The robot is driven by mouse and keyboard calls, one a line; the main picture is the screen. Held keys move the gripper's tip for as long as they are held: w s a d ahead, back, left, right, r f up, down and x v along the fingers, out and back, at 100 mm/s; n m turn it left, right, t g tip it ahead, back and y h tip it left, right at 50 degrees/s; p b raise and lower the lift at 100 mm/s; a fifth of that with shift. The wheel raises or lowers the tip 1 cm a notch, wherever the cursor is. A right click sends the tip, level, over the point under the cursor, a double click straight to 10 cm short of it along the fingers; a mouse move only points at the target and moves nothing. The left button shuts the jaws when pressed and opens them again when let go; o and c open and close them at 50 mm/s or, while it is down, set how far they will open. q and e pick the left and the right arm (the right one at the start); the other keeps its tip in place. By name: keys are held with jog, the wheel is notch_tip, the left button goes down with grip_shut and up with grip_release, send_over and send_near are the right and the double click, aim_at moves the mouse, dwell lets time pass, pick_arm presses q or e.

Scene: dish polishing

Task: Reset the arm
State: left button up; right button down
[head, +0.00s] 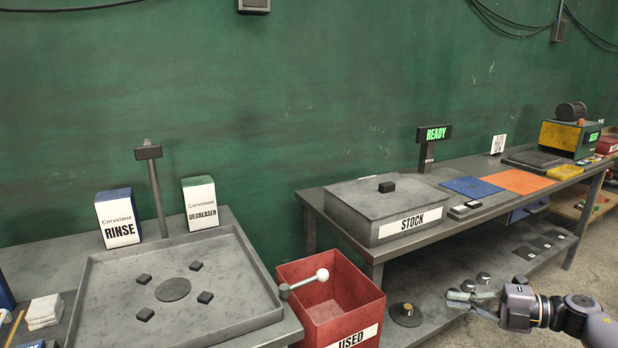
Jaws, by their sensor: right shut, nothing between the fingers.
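My right gripper (457,301) is at the lower right, on an arm that comes in from the right edge. Its fingers are shut with nothing between them and point left. It shows in front of the grey bench's lower shelf, below the STOCK box (375,207). My left gripper is out of view.
A red USED bin (330,300) stands between the grey wash tray (110,300) and the bench (455,222). RINSE (118,218) and DEGREASER (200,204) boxes stand behind the tray. A blue mat (471,187) and orange mat (520,181) lie on the bench. Concrete floor shows at right.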

notch_tip(320, 180, down, 21)
jog(key=w+m+t+h, duration=0.2)
jog(key=m+t+h, duration=0.45)
jog(key=m, duration=0.55)
jog(key=s+f+m+g+h, duration=0.1)
jog(key=s+f+m+h, duration=0.2)
jog(key=f, duration=0.4)
jog(key=s+f+m+h, duration=0.1)
jog(key=s+f+m, duration=0.1)
jog(key=s+f, duration=0.45)
jog(key=s+f+m+g+h, duration=0.1)
jog(key=s+f+m+h, duration=0.15)
jog(key=f, duration=0.55)
jog(key=s+a+f+m+g+h+p, duration=0.1)
jog(key=s+f+m+g, duration=0.15)
jog(key=s+f, duration=0.65)
jog(key=s+a+f+m+g+h, duration=0.1)
jog(key=s+f+m+g, duration=0.3)
jog(key=s, duration=0.9)
jog(key=s+a+f+g, duration=0.1)
jog(key=s+a+f, duration=0.1)
jog(key=s, duration=0.5)
jog(key=s+a+f+g, duration=0.1)
jog(key=s+a+f, duration=0.1)
jog(key=s, duration=0.5)
jog(key=s+a+f+g, duration=0.2)
jog(key=s, duration=0.6)
jog(key=shift+f+m, duration=0.35)
jog(key=shift+m, duration=0.05)
